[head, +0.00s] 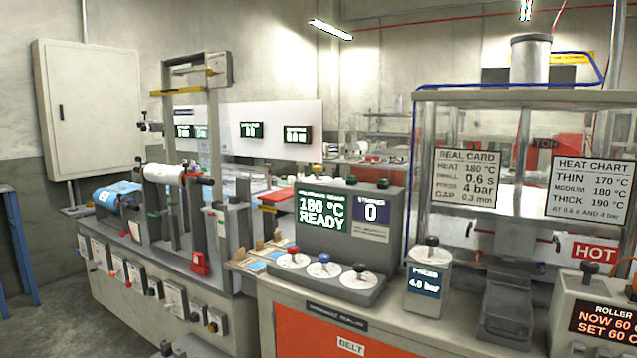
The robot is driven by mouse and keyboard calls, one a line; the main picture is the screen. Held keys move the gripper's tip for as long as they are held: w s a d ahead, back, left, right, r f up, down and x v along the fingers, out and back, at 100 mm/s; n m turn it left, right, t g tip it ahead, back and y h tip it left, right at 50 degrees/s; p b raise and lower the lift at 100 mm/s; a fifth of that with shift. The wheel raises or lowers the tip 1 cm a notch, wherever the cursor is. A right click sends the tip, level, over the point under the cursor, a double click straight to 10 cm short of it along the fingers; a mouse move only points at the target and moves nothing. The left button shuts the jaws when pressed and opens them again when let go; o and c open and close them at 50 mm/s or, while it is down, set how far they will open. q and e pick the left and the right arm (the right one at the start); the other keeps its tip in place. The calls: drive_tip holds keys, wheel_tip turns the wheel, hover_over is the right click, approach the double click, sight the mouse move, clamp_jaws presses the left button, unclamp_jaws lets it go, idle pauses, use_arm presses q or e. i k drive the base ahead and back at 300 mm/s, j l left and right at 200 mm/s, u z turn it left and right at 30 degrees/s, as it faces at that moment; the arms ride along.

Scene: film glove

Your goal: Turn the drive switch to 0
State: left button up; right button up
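I cannot single out the drive switch for certain. The machine on the left (170,262) has a row of small control boxes on its front, several with knobs or levers. These include a box with a dark knob (213,322) near the right end and a box with a knob (175,300) beside it. Their labels are too small to read. Neither of my grippers is in view.
The console screen (323,210) reads 180 °C READY, and a counter (371,211) reads 0. A press box (426,280) shows 4.0 bar. A roller box (602,312) stands at the right, near a HOT sign (595,253). Open floor (62,318) lies at lower left.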

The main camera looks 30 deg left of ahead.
sight(317, 170)
drive_tip(key=u, duration=0.85)
drive_tip(key=i+j+u, duration=0.5)
drive_tip(key=j, duration=0.1)
